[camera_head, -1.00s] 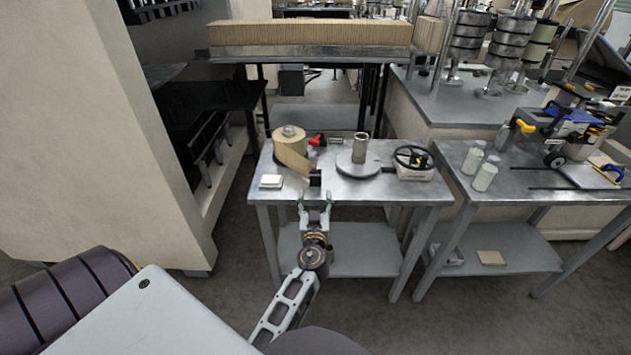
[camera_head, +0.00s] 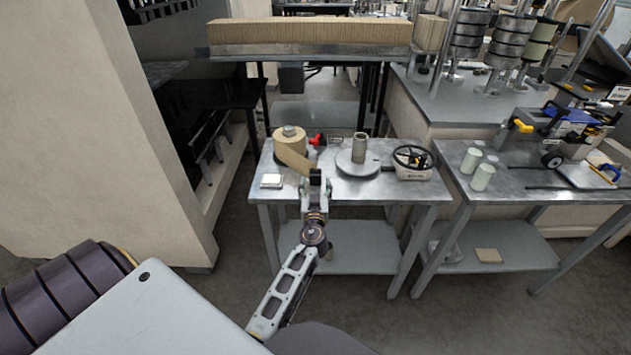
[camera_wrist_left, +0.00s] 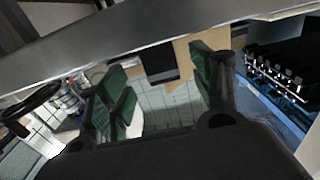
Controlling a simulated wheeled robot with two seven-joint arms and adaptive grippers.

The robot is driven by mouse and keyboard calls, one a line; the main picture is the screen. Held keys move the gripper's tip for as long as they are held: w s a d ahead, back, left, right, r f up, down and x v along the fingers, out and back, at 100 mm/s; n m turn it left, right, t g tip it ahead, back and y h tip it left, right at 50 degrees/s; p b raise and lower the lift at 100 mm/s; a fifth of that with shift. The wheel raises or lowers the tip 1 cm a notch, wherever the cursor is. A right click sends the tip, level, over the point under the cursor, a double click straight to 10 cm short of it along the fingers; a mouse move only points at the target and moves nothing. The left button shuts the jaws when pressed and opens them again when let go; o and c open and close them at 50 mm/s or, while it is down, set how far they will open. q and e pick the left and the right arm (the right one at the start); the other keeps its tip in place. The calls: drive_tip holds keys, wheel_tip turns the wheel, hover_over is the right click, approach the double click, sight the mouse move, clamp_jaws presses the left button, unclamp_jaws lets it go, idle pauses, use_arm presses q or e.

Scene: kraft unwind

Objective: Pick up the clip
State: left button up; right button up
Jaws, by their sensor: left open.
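The black clip (camera_head: 315,177) hangs at the end of the brown paper strip (camera_head: 293,159), by the front edge of the metal table. The strip comes off a paper roll (camera_head: 289,137). My left gripper (camera_head: 315,186) is open, with its fingers to either side of the clip in the head view. In the left wrist view the clip (camera_wrist_left: 161,66) shows against the brown paper, between and beyond the green-padded fingertips (camera_wrist_left: 162,88). No contact shows. My right gripper is not in view.
On the metal table (camera_head: 340,191) lie a white block (camera_head: 271,181), a red-handled tool (camera_head: 318,140), a round plate with a grey core (camera_head: 359,148) and a black handwheel (camera_head: 412,157). A second table (camera_head: 515,190) stands right. A tall beige cabinet wall is left.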

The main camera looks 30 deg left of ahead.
sight(316, 170)
use_arm(q)
drive_tip(key=shift+w+a, duration=0.25)
drive_tip(key=shift+w, duration=0.15)
drive_tip(key=shift+w+a, duration=0.2)
drive_tip(key=shift+w, duration=0.15)
drive_tip(key=shift+w+a+p, duration=0.4)
drive_tip(key=shift+w+p, duration=0.05)
drive_tip(key=shift+w, duration=0.15)
drive_tip(key=shift+w+a, duration=0.35)
drive_tip(key=shift+w, duration=0.25)
drive_tip(key=shift+w+a, duration=0.25)
drive_tip(key=shift+w, duration=0.15)
drive_tip(key=c, duration=1.1)
drive_tip(key=shift+r, duration=0.15)
drive_tip(key=shift+c, duration=0.4)
drive_tip(key=shift+r+p, duration=0.55)
drive_tip(key=shift+r, duration=0.7)
wheel_tip(316, 170, up, 5)
drive_tip(key=shift+p, duration=0.75)
drive_tip(key=shift+r, duration=1.1)
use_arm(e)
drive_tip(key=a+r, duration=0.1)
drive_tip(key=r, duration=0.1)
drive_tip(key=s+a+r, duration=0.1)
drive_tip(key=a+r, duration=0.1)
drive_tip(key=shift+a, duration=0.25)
